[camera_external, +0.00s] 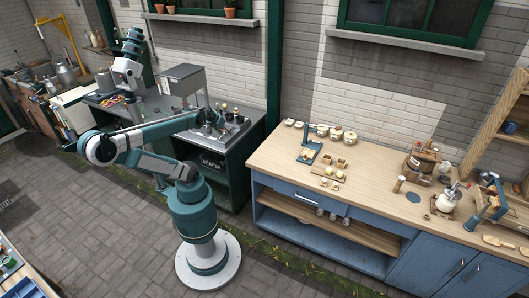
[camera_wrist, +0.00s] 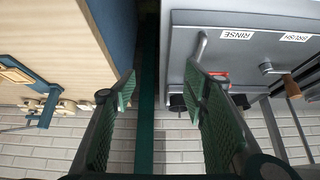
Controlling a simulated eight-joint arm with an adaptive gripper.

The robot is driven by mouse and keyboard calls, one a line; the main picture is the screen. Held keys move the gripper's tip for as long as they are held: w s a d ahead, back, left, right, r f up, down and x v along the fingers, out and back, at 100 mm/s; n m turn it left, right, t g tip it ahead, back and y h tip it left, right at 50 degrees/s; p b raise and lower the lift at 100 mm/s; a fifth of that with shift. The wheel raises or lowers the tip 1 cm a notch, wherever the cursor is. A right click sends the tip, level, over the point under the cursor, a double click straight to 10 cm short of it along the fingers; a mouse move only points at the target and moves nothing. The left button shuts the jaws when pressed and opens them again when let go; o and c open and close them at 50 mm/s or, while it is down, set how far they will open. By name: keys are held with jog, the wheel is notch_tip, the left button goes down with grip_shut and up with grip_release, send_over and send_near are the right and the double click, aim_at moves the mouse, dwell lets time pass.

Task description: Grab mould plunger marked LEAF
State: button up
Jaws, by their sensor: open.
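I cannot make out a plunger marked LEAF in either view; no such lettering is legible. Small wooden pieces (camera_external: 336,162) sit on the wooden bench (camera_external: 285,162) beside a small blue stand (camera_external: 310,152), too small to identify. The blue stand also shows sideways at the left of the wrist view (camera_wrist: 50,104), with pale round wooden pieces (camera_wrist: 68,107) by it. My gripper (camera_wrist: 162,88) is open, with nothing between its green pads. In the external view, my arm reaches toward the grey sink unit, left of the bench.
The grey sink unit (camera_external: 243,122) carries several upright handled tools; its RINSE and BRUSH labels (camera_wrist: 238,34) show in the wrist view. A dark green post (camera_wrist: 148,140) stands beyond the gap between unit and bench. Wooden churns (camera_external: 420,163) and a blue-handled device (camera_external: 489,200) stand at the bench's right.

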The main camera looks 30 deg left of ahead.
jog(key=w+a+r+m+g+p, duration=0.1)
jog(key=w+a+r+m+p, duration=0.2)
jog(key=w, duration=0.6)
jog(key=w+a+r+m+g+p, duration=0.1)
jog(key=w+a+r+m+p, duration=0.25)
jog(key=w, duration=0.55)
jog(key=w+a+r+m+g+p, duration=0.2)
jog(key=w+a+r+m, duration=0.15)
jog(key=w, duration=0.65)
jog(key=w+a+f+m+g+p, duration=0.1)
jog(key=w+a+f+m+p, duration=0.1)
jog(key=w+a+f, duration=0.3)
jog(key=w+a+f+m+g+p, duration=0.1)
jog(key=w+a+f+m+p, duration=0.2)
jog(key=w, duration=0.6)
jog(key=w+a+f+m+g+p, duration=0.1)
jog(key=w+a+f+m+p, duration=0.1)
jog(key=w+a+f, duration=0.5)
jog(key=shift+w+a+m+p, duration=0.2)
jog(key=shift+a+m+p, duration=0.15)
jog(key=shift+a, duration=0.2)
jog(key=shift+w+a+f, duration=0.1)
jog(key=shift+a+f, duration=0.1)
jog(key=shift+f, duration=0.15)
jog(key=shift+f, duration=1.3)
jog(key=shift+f, duration=0.15)
